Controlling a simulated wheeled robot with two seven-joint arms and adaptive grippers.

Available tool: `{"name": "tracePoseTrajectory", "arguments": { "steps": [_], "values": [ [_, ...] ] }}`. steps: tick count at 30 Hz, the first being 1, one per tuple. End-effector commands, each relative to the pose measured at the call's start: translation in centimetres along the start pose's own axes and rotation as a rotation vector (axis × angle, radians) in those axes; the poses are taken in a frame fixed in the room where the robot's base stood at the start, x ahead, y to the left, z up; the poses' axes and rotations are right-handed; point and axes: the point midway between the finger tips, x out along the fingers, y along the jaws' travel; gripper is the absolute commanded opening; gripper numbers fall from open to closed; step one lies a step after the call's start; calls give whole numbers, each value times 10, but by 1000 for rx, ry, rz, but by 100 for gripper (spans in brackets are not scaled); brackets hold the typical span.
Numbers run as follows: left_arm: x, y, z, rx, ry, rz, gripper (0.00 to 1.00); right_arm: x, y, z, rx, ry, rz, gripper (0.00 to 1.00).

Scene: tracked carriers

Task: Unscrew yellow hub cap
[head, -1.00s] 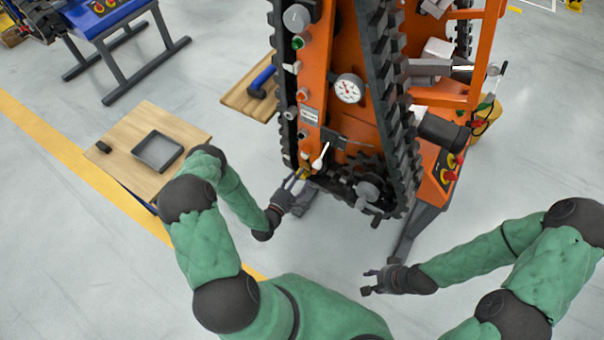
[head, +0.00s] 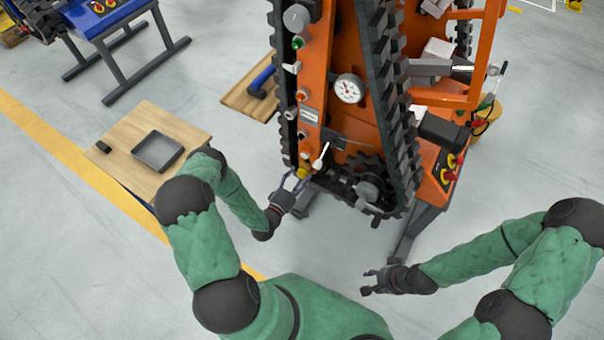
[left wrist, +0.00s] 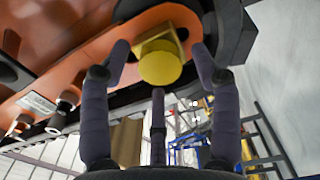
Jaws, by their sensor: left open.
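The yellow hub cap (head: 303,173) sits low on the front of the orange tracked carrier (head: 335,95). In the left wrist view the yellow cap (left wrist: 160,63) is round, in front of a yellowish square piece on the orange plate. My left gripper (head: 293,181) is open, with its fingers pointing at the cap. In the left wrist view its fingertips (left wrist: 160,52) stand on either side of the cap with gaps, not closed on it. My right gripper (head: 368,282) is empty, with its fingers apart, over the floor to the right of the left one.
A wooden-topped table (head: 120,150) at the left holds a grey tray (head: 157,152) and a small black object (head: 103,147). A white-tipped lever (head: 320,160) sticks out close to the cap. A round gauge (head: 348,88) and black tracks (head: 395,120) are above.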

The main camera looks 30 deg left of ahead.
Motion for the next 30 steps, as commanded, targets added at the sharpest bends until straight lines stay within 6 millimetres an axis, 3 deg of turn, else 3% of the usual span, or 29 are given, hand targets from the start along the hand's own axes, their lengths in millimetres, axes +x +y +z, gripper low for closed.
{"name": "tracePoseTrajectory", "arguments": {
  "steps": [5,24,30],
  "values": [
    [0,0,0,78,0,0,63,0,0,0,0,0,0,40],
    [0,0,0,801,0,0,63,0,0,0,0,0,0,40],
    [0,0,0,865,0,0,63,0,0,0,0,0,0,40]
  ]
}}
